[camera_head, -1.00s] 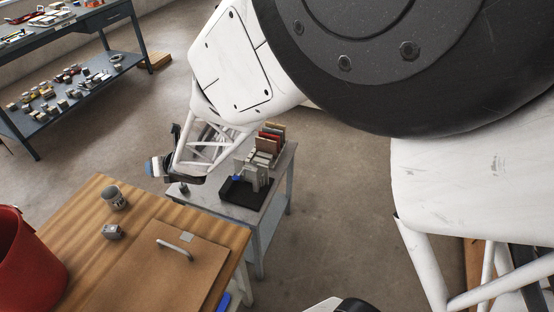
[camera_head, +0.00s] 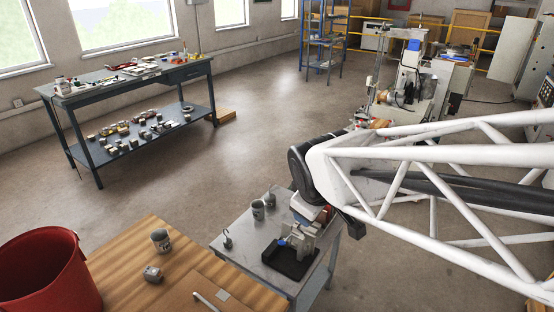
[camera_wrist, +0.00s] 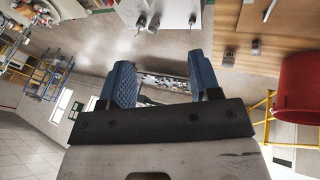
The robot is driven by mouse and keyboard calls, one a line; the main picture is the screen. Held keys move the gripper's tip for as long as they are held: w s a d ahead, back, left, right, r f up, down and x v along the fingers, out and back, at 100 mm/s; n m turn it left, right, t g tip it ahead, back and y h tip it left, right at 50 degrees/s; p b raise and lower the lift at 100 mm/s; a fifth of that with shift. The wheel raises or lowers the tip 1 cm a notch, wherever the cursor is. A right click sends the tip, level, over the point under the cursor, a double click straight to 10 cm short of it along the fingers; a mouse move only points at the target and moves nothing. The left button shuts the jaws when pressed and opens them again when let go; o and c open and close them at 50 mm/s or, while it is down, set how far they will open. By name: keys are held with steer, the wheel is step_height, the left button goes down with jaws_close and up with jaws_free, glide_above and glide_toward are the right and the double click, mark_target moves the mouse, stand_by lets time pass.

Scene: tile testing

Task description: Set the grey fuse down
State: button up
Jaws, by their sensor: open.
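My gripper (camera_wrist: 159,68) is open in the wrist view, its two blue fingers apart with nothing held between them. In the head view my arm's end (camera_head: 308,208) is over the small grey table, and its fingertips are not clear. Several small grey pieces could be the grey fuse; I cannot tell which. A grey can (camera_head: 160,240) and a grey block (camera_head: 152,273) stand on the wooden bench. Two grey cylinders (camera_head: 258,209) (camera_head: 270,199) and a small hooked grey piece (camera_head: 228,241) stand on the grey table.
A black tray (camera_head: 290,262) with a grey fixture lies on the grey table (camera_head: 237,262), below my arm's end. A red bucket (camera_head: 50,275) stands at the wooden bench's left. A dark shelved bench (camera_head: 90,158) with many small items is at the back left, across open floor.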

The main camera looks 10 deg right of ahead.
steer(key=s+d+r+m+g+y, duration=0.1)
steer(key=s+r+m+g, duration=0.1)
steer(key=s+m, duration=0.6)
steer(key=s, duration=0.3)
steer(key=shift+s+g, duration=0.4)
steer(key=shift+d+r, duration=0.1)
stand_by(0.4)
